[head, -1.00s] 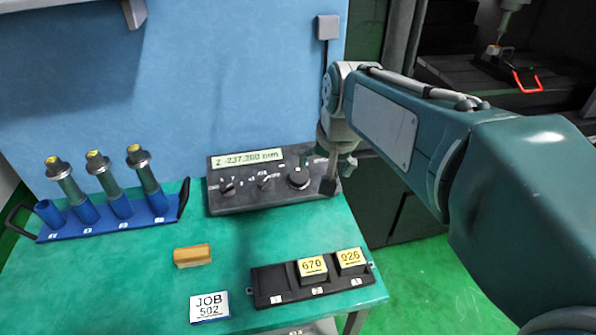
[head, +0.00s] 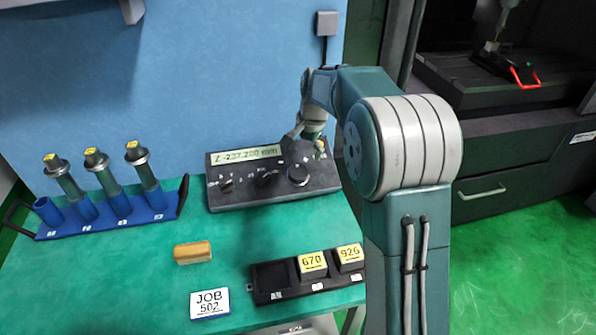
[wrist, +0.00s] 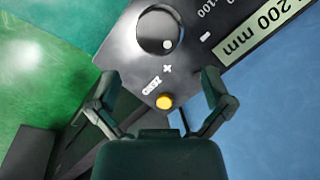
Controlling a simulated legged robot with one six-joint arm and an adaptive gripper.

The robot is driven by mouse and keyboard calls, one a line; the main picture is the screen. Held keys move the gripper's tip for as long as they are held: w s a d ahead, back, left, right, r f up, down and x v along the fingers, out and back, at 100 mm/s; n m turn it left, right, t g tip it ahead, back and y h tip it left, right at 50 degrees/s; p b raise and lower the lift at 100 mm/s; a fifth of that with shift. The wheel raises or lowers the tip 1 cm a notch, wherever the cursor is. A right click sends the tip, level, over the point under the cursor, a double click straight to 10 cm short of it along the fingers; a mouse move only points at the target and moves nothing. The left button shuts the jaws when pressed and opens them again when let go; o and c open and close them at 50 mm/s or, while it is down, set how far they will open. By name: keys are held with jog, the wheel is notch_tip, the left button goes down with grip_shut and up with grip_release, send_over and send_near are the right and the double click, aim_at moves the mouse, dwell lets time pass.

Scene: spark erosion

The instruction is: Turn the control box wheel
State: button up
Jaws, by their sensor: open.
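The dark control box (head: 222,197) stands at the back of the green table, with a lit display reading about Z -237.200 mm. Its wheel (head: 298,174) is a round black knob at the right of its face. In the wrist view the wheel (wrist: 160,30) shows at the top with a pale dot on its lower right, and a yellow button (wrist: 165,102) sits below it beside the word ZERO. My gripper (wrist: 163,82) is open and empty, its fingers apart over the button end of the box, with the wheel beyond the fingertips. In the head view my gripper (head: 308,140) is above the box's right end, partly hidden.
A blue rack (head: 110,224) with several cylindrical tools stands at left. A yellow-brown block (head: 192,252), a JOB 502 card (head: 209,303) and a black tray (head: 270,277) with blocks 670 and 926 lie in front. A blue wall rises behind.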

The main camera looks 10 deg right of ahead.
aim_at(299, 170)
jog(key=f, duration=0.5)
jog(key=w+a+f, duration=0.1)
jog(key=f, duration=0.2)
jog(key=c, duration=1)
